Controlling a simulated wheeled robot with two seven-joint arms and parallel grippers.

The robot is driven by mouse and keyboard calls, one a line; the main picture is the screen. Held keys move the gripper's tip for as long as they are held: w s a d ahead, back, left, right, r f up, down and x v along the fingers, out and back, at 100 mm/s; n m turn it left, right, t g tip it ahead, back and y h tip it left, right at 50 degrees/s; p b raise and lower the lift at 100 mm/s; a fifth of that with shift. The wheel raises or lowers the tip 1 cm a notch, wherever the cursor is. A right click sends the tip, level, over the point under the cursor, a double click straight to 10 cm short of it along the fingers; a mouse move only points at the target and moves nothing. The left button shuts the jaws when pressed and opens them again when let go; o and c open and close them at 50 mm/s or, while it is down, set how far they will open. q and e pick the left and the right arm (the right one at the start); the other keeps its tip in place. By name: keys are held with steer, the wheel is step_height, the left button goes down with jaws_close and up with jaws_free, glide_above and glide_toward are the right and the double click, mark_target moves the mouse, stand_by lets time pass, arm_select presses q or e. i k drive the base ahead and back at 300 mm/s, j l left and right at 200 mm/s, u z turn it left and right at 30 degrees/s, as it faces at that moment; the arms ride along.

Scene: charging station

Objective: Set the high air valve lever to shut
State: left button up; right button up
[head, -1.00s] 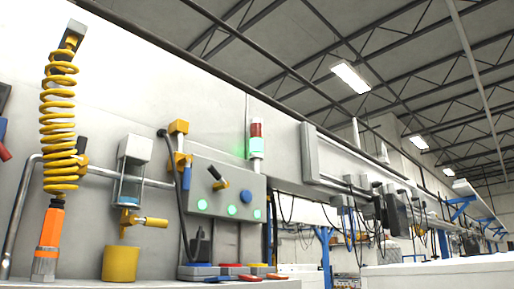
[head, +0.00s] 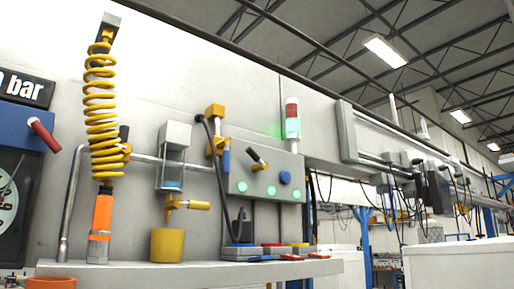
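Several handles show, and I cannot tell for sure which is the high air valve lever. A red lever (head: 45,135) sticks out from a blue housing (head: 22,124) at the left edge, slanting down to the right. A yellow fitting with a dark handle (head: 124,132) sits on the grey pipe (head: 72,200), partly behind the yellow coiled hose (head: 101,110). A yellow handle (head: 199,205) lies about level under the clear filter bowl (head: 172,168). Neither gripper is in view.
A shelf (head: 190,270) runs below, holding an orange-tipped tool (head: 100,225) and a yellow cup (head: 167,245). A grey control box (head: 262,172) with green lights and a stack light (head: 292,120) is to the right. A "bar" sign (head: 25,88) is at left.

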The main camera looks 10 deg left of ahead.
mark_target(226, 162)
steer(key=u, duration=0.85)
steer(key=i+l+u, duration=0.1)
steer(key=l+u, duration=1.45)
steer(key=j, duration=0.05)
